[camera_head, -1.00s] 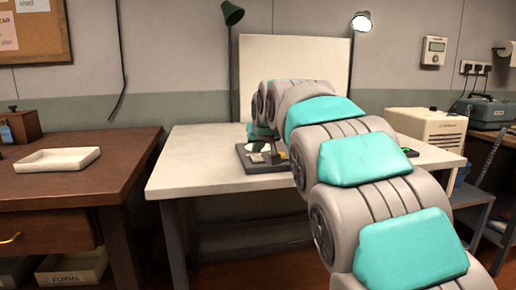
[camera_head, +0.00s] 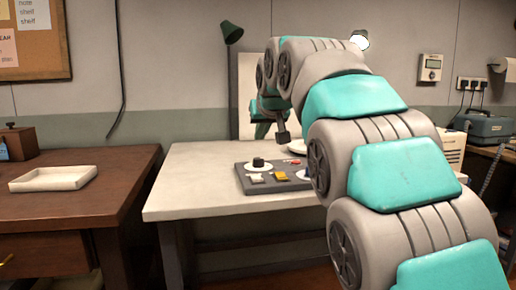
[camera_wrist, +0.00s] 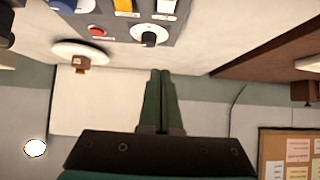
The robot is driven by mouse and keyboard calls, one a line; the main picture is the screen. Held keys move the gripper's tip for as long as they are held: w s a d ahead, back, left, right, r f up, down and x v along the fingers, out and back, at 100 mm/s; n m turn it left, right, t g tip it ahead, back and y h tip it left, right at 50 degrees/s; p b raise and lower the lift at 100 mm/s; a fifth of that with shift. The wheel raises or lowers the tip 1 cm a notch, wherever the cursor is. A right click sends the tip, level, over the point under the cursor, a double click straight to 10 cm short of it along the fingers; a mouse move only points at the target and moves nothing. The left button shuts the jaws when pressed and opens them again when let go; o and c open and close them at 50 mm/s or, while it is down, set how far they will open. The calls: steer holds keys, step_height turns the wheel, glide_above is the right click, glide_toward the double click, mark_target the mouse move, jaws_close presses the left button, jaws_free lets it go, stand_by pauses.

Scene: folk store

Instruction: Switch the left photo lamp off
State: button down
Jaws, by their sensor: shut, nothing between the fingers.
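The left photo lamp (camera_head: 231,33) has a dark green hood on a dark stand at the table's back left, and no glow shows. The right photo lamp (camera_head: 360,40) glows white; it also shows in the wrist view (camera_wrist: 36,148). A dark control panel (camera_head: 247,187) lies on the pale table. It carries a black knob on a white dial (camera_head: 258,162), a red button (camera_head: 293,161), a pale switch (camera_head: 256,179) and a yellow switch (camera_head: 281,176). My gripper (camera_head: 282,138) is shut and empty, above and behind the panel, apart from the knob (camera_wrist: 149,39).
A white backdrop board (camera_head: 246,78) stands behind the table (camera_head: 185,190). A white round plate (camera_wrist: 75,47) lies behind the panel. A brown bench (camera_head: 105,185) with a white tray (camera_head: 53,177) stands left. The table's left part is clear.

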steer(key=shift+v, duration=0.8)
steer(key=shift+d+r, duration=0.1)
steer(key=s+d+f+m+g+h, duration=0.1)
steer(key=s+d+f+g, duration=0.2)
steer(key=s+d+f, duration=0.45)
steer(key=s+d+f+m+g+h, duration=0.15)
steer(key=s+d+f, duration=0.35)
steer(key=s+f, duration=0.5)
steer(key=s+d+f+g, duration=0.3)
steer(key=s+f, duration=0.8)
steer(key=s, duration=0.3)
steer(key=s+d+f+g, duration=0.2)
steer(key=s+f+g, duration=0.2)
steer(key=s+f, duration=0.7)
steer(key=s, duration=0.3)
steer(key=shift+d+m, duration=0.35)
steer(key=shift+d, duration=0.05)
